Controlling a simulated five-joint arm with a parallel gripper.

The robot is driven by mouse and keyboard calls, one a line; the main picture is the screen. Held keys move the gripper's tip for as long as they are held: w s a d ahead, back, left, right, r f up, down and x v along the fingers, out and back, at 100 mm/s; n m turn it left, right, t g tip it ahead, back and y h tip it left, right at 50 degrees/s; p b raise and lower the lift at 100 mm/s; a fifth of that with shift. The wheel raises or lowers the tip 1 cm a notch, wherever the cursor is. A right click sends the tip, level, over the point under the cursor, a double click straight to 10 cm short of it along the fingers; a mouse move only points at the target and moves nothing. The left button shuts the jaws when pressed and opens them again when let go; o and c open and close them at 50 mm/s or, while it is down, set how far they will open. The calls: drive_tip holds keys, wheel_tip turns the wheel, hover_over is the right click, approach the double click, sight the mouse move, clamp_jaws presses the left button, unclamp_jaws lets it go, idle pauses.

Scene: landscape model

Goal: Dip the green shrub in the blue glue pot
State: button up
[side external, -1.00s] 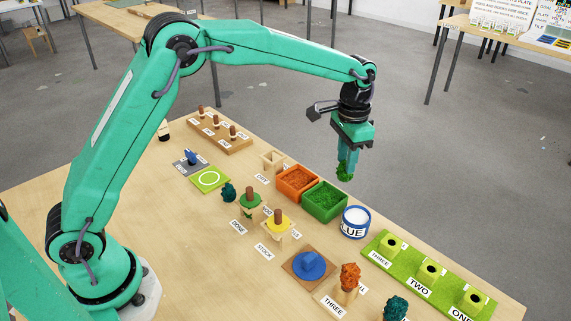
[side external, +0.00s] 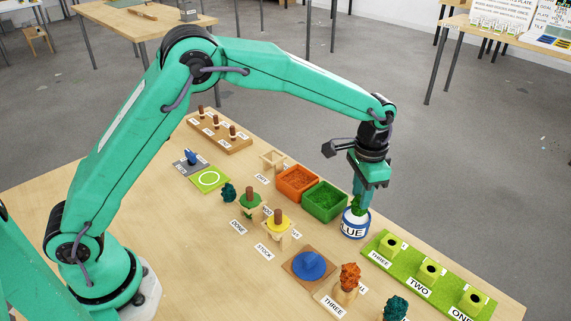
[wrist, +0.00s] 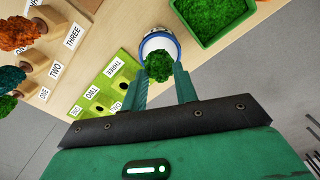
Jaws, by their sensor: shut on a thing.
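My gripper (side external: 361,194) is shut on the green shrub (side external: 358,204) and points straight down over the blue glue pot (side external: 356,227). The shrub's leafy end is at the mouth of the pot. In the side view I cannot tell whether it touches the glue. The wrist view shows the shrub (wrist: 159,65) between the fingertips of my gripper (wrist: 165,85), in front of the pot's white inside and blue rim (wrist: 175,42).
The green tray of green crumbs (side external: 325,202) and the orange tray (side external: 297,182) stand left of the pot. The green board with numbered holders (side external: 410,262) lies to its right. An orange tree (side external: 349,276) and a blue disc (side external: 309,264) are nearer the camera.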

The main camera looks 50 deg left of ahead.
drive_tip(key=shift+f, duration=0.15)
drive_tip(key=shift+f, duration=0.75)
drive_tip(key=shift+f, duration=0.1)
drive_tip(key=shift+r, duration=0.2)
idle(1.1)
drive_tip(key=shift+r, duration=1.15)
